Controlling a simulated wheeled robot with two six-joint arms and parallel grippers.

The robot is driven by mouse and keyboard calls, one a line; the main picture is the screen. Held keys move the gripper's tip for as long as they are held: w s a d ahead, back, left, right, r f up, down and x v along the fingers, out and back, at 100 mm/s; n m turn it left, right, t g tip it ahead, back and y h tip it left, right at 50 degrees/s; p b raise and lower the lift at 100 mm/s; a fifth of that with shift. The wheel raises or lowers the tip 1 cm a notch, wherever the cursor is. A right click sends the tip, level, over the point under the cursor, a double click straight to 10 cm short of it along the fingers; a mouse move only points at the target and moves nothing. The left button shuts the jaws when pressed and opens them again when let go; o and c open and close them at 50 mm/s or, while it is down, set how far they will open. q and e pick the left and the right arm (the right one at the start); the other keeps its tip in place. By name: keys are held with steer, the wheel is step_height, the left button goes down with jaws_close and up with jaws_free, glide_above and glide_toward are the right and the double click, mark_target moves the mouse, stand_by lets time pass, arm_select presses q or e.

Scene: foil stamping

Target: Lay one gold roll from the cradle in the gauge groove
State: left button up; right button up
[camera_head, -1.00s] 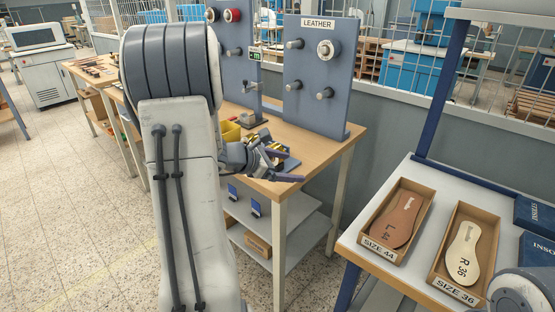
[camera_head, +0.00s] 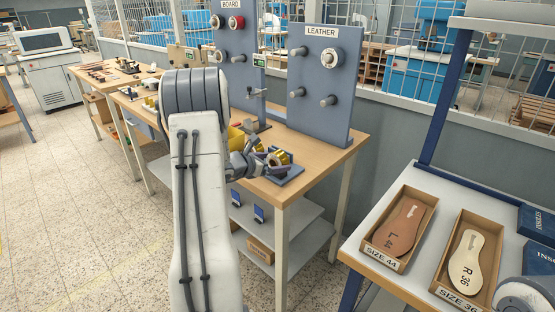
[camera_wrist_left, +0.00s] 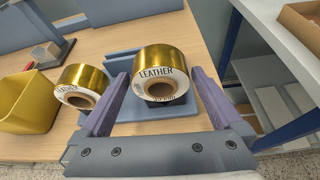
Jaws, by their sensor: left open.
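Two gold rolls with white LEATHER labels are at the blue cradle (camera_head: 291,174). In the left wrist view one gold roll (camera_wrist_left: 160,72) lies between the two purple fingers of my left gripper (camera_wrist_left: 158,88). The fingers are open, one on each side of it; whether they touch it I cannot tell. The other gold roll (camera_wrist_left: 84,84) is just left of the left finger. In the head view my left gripper (camera_head: 268,160) is low over the cradle and partly hides the rolls. The gauge groove cannot be made out clearly. My right gripper is out of view.
A yellow bin (camera_wrist_left: 28,103) stands left of the rolls. A small stand on a dark base (camera_head: 256,126) is behind the gripper. The LEATHER peg board (camera_head: 320,85) rises at the back. Bare wood (camera_head: 335,150) lies right of the cradle.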

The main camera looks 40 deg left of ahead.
arm_select(q)
steer(key=shift+w+f, duration=0.25)
steer(key=shift+w, duration=0.25)
steer(key=c, duration=1)
steer(key=shift+c, duration=1.2)
steer(key=shift+r, duration=0.15)
